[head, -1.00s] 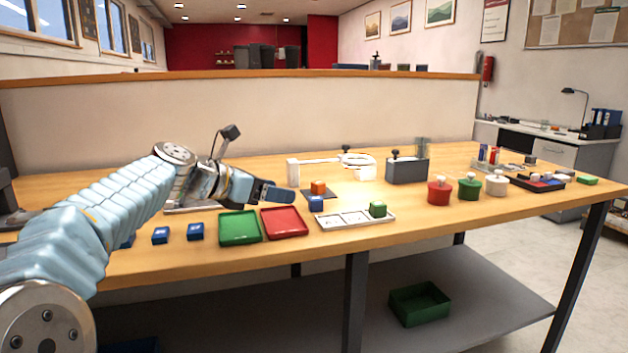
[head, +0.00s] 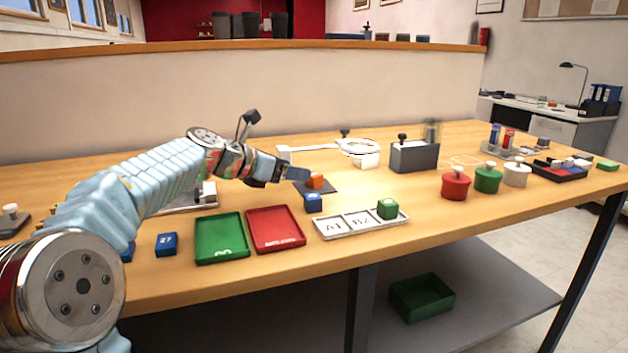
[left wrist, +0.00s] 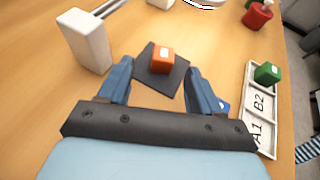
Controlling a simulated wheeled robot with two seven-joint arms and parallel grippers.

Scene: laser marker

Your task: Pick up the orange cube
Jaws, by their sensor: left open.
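The orange cube (head: 315,181) sits on a dark square pad (head: 330,188) on the table. My left gripper (head: 294,175) is beside it at its left in the head view, with the fingers pointing toward it. In the left wrist view the orange cube (left wrist: 162,60) shows a pale label on its side and lies ahead of the two open blue fingers (left wrist: 157,88), centred between them. The cube looks a little beyond the fingertips and nothing is held. My right gripper is in neither view.
A blue cube (head: 313,203) stands just in front of the pad. A white tray (head: 334,231) holds a green cube (head: 387,208). Green (head: 207,255) and red (head: 258,247) trays lie at the front. A white block (left wrist: 84,38) stands left of the pad in the wrist view.

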